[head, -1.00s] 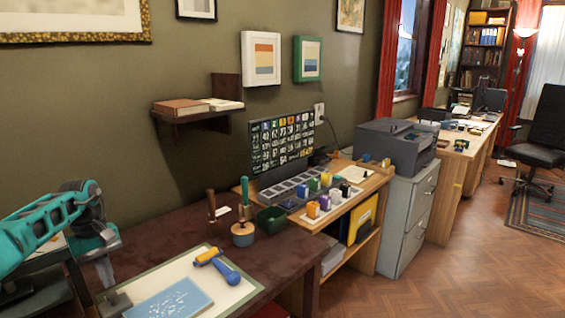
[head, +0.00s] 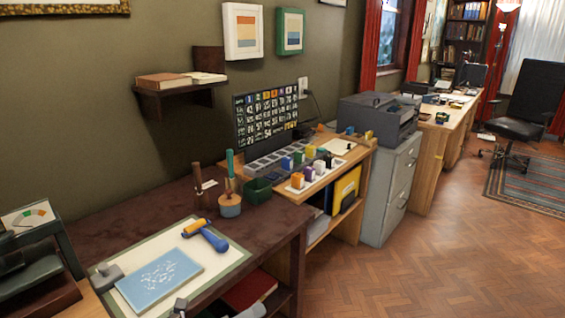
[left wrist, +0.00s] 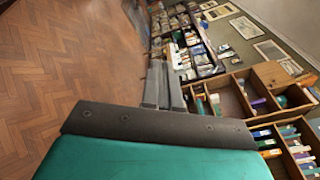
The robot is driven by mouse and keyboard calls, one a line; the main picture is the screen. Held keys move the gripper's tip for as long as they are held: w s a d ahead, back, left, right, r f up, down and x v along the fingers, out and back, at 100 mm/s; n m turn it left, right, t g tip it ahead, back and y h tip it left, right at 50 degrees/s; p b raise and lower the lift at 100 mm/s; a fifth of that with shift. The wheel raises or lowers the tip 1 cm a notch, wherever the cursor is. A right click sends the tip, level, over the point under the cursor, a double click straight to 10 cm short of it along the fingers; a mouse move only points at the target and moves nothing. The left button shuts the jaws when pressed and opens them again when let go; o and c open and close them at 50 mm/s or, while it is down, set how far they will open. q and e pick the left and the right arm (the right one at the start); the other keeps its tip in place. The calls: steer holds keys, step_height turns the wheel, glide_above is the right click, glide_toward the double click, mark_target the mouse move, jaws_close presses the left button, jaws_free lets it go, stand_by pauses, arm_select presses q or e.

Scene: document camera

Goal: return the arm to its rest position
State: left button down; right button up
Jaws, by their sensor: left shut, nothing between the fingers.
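My left gripper (left wrist: 163,88) is in the left wrist view, its two grey fingers side by side and closed with nothing between them. It points up the picture, with wood floor to its left and a surface of trays and compartments to its right. My teal wrist housing fills the bottom of that view. In the head view, the teal arm is out of sight. Small grey parts show at the bottom edge, and I cannot tell for sure whether they are my gripper. My right gripper is in neither view.
The dark desk (head: 140,212) holds a cream mat (head: 214,268) with a blue print (head: 160,279) and a blue-handled roller (head: 206,235). A lower wooden bench (head: 345,165) and a grey filing cabinet (head: 385,205) stand beyond. The floor (head: 420,260) at right is clear.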

arm_select(q)
steer(key=s+a+f+n+y, duration=0.4)
steer(key=s+n, duration=0.5)
steer(key=n, duration=0.7)
steer(key=s+a+f+n+y, duration=0.5)
steer(key=s+a+n+y, duration=0.2)
steer(key=n, duration=0.9)
steer(key=shift+s+a+g, duration=0.2)
steer(key=shift+s+g, duration=0.1)
steer(key=shift+s, duration=0.75)
